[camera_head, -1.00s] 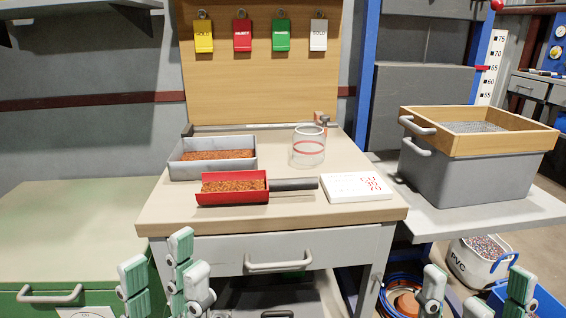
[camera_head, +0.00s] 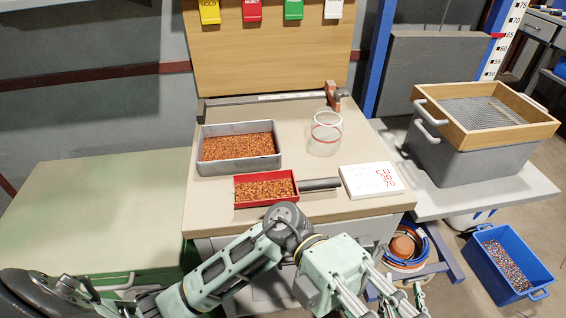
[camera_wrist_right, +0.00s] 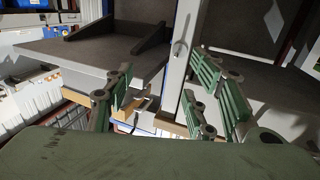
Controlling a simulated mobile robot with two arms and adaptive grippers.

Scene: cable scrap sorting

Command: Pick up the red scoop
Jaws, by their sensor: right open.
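The red scoop (camera_head: 266,203) lies on the worktop in the head view, filled with copper-coloured granules. Its dark handle (camera_head: 320,184) points right, towards the white card. The scoop is not visible in that view.
A grey tray of granules (camera_head: 205,168) sits behind the scoop. A clear jar (camera_head: 326,135) with a red band stands behind the handle. The white card (camera_head: 371,180) lies just right of the handle. A wood-framed sieve (camera_head: 462,138) rests on a grey bin at right.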

